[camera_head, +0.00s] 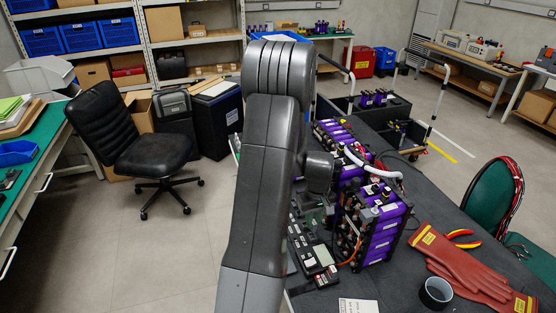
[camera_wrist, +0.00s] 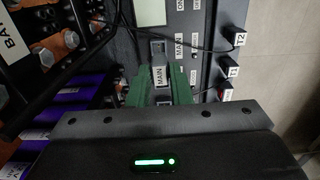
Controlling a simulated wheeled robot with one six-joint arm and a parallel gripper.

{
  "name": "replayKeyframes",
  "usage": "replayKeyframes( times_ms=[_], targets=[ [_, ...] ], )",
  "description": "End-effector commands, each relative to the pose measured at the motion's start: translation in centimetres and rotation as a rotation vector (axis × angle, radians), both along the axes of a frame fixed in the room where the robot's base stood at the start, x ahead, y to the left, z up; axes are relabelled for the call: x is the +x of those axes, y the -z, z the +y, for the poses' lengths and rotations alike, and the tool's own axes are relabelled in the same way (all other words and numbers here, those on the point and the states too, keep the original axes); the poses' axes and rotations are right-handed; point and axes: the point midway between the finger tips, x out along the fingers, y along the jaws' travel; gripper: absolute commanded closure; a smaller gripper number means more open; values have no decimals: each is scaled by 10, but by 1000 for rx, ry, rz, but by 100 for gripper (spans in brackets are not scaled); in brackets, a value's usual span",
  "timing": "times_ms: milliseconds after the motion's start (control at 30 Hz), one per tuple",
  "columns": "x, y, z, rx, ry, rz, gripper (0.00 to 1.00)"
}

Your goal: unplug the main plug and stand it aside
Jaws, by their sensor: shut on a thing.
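In the wrist view the two green fingers of my gripper (camera_wrist: 161,88) are closed on the sides of the main plug (camera_wrist: 160,76), a small dark block with a white MAIN label. Just beyond it, a grey block (camera_wrist: 158,47) sits on the device panel (camera_wrist: 182,18) beside a second MAIN label (camera_wrist: 179,45). I cannot tell whether the plug is seated or pulled free.
Black plugs labelled T2 (camera_wrist: 233,37) and T1 (camera_wrist: 228,66), with a cable, are right of the fingers. Purple modules with busbars (camera_head: 378,225) stand close by.

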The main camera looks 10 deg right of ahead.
Motion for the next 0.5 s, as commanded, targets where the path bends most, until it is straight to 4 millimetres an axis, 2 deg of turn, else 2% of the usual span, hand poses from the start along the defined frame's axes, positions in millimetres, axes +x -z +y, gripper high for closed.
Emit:
replayKeyframes(
  times_ms=[167,333,500],
  targets=[
    [-15,4,30,2,-5,4,98],
    [-43,10,71,1,-6,4,98],
    [-65,12,96,0,-3,2,98]
  ],
)
